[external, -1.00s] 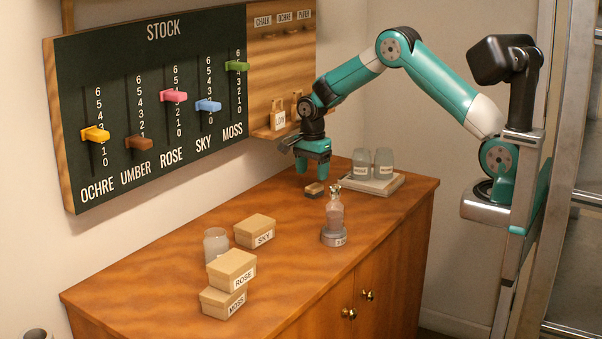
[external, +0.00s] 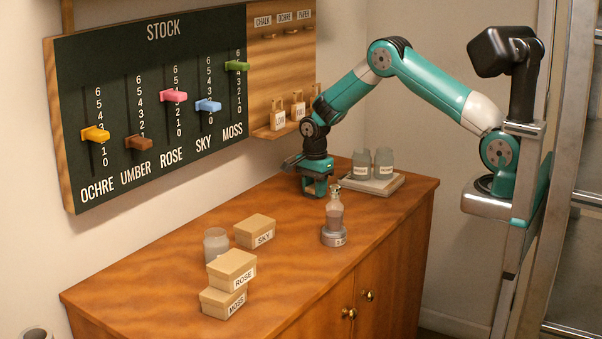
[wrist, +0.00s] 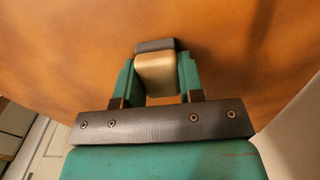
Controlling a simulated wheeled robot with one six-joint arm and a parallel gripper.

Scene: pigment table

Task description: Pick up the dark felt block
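The dark felt block (wrist: 156,45) shows in the wrist view as a dark strip with a pale tan, wood-like body on the near side. My gripper (wrist: 158,72) has one green finger on each side of it, very close to its sides. I cannot tell whether both fingers press on it. In the external view my gripper (external: 315,187) is low over the tabletop, at the block's place, and hides most or all of the block.
A small stoppered bottle on a round grey base (external: 334,236) stands just in front of my gripper. Two jars on a tray (external: 380,187) stand to the right. Boxes (external: 231,271) and a jar (external: 216,243) are at the front left. The stock board (external: 150,105) rises behind.

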